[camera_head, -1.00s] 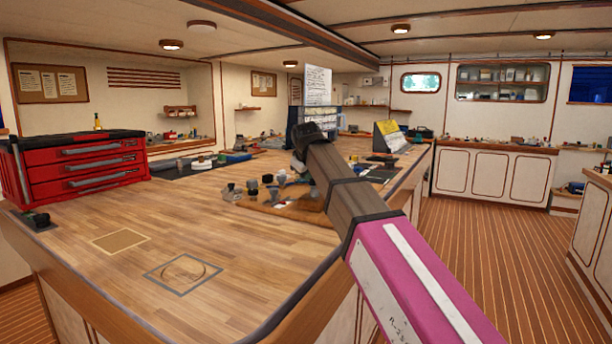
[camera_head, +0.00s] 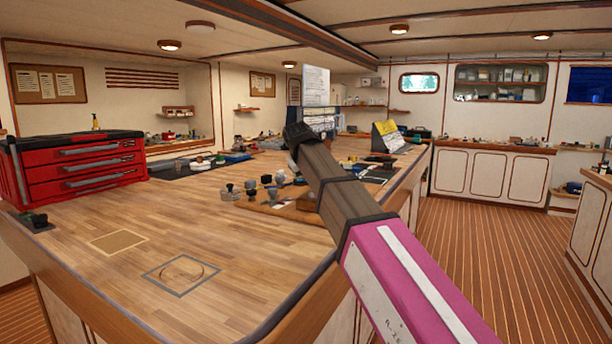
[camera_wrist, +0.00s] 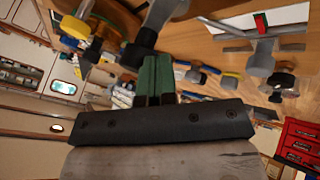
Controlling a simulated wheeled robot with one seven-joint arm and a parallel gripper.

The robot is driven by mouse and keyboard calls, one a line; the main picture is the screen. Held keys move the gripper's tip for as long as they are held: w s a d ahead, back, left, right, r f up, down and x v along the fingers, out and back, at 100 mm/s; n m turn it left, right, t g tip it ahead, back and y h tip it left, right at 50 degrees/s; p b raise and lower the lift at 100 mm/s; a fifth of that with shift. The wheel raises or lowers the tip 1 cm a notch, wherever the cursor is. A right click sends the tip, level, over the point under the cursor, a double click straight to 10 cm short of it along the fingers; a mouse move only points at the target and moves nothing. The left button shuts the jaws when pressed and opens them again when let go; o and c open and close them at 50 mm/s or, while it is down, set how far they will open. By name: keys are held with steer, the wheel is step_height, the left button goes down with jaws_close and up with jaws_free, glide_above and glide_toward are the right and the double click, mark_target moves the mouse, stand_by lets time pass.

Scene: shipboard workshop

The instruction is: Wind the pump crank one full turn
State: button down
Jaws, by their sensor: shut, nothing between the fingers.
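My gripper (camera_wrist: 157,80) shows in the wrist view as two green fingers, closed together with nothing between them. In the head view it is hidden behind my arm. A brown board (camera_head: 262,208) with several grey and black fittings lies on the wooden bench, left of my arm. I cannot tell which part is the pump crank. In the wrist view, a dark grey fitting (camera_wrist: 140,48) stands close beyond the fingertips, with no clear contact. A grey, black-ended fitting (camera_wrist: 262,58) lies farther right, near a red-and-green marked piece (camera_wrist: 262,22).
A red toolbox (camera_head: 85,165) stands at the bench's left; it also shows in the wrist view (camera_wrist: 300,140). A framed square (camera_head: 181,275) and a tan patch (camera_head: 118,241) mark the clear front of the bench (camera_head: 160,215). A yellow-topped stand (camera_head: 388,137) is at the back right.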

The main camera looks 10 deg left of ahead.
steer(key=m, duration=0.1)
steer(key=m+h, duration=0.1)
steer(key=shift+w+d+m+h, duration=0.2)
steer(key=shift+w+m+h, duration=0.1)
steer(key=shift+w+m, duration=0.1)
steer(key=shift+d, duration=0.2)
steer(key=shift+w+d, duration=0.1)
steer(key=shift+d, duration=0.2)
steer(key=shift+w+d, duration=0.2)
steer(key=shift+d, duration=0.05)
steer(key=shift+a+r, duration=0.1)
steer(key=shift+a, duration=0.05)
